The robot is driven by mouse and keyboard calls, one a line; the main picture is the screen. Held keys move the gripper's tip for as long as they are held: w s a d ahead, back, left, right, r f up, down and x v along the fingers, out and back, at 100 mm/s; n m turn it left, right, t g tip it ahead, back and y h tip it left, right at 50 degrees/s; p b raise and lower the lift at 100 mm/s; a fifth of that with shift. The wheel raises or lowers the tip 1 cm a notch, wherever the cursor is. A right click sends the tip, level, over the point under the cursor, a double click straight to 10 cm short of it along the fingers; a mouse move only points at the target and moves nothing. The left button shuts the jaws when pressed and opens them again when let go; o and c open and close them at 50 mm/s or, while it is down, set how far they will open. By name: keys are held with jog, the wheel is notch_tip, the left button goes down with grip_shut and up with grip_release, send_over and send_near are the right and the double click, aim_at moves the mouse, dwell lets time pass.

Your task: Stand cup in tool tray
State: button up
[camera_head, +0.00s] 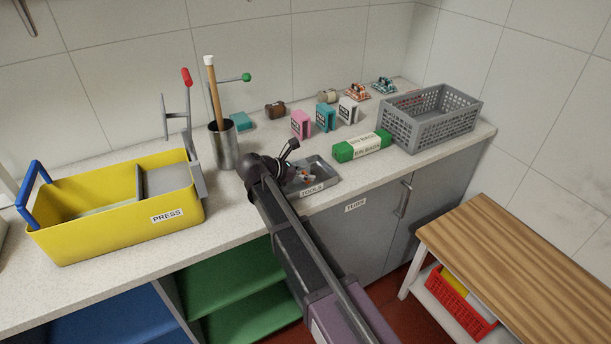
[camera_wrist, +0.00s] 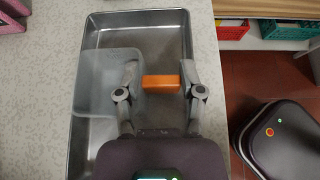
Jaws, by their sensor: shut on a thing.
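The cup (camera_wrist: 100,85) is a translucent, rounded vessel in the wrist view, with an orange block (camera_wrist: 161,84) that looks like its handle against its right side. My gripper (camera_wrist: 160,75) has one finger on each side of the orange block and is shut on the cup there. The cup overlaps the left rim of the metal tool tray (camera_wrist: 135,20); whether its base touches the tray floor cannot be told. In the head view the grey tray, labelled TOOLS (camera_head: 325,172), lies at the counter's front edge, beside my gripper, which partly hides the cup.
A yellow PRESS bucket (camera_head: 115,228) and a steel canister (camera_head: 225,150) with a stick stand left of the tray. A green bin-bag roll (camera_head: 362,146), small boxes (camera_head: 326,117) and a grey basket (camera_head: 430,120) are to the right. A wooden bench (camera_head: 520,250) stands front right.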

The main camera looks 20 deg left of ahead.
jog(key=shift+f, duration=0.2)
jog(key=o, duration=1.2)
jog(key=shift+r, duration=0.1)
jog(key=shift+r, duration=0.1)
jog(key=shift+s+r, duration=0.1)
jog(key=shift+r, duration=0.05)
jog(key=shift+s+a+r+p, duration=0.2)
jog(key=shift+a+p, duration=0.05)
jog(key=shift+p, duration=0.1)
jog(key=shift+p+v, duration=1.45)
jog(key=shift+v, duration=1.85)
jog(key=shift+f, duration=0.2)
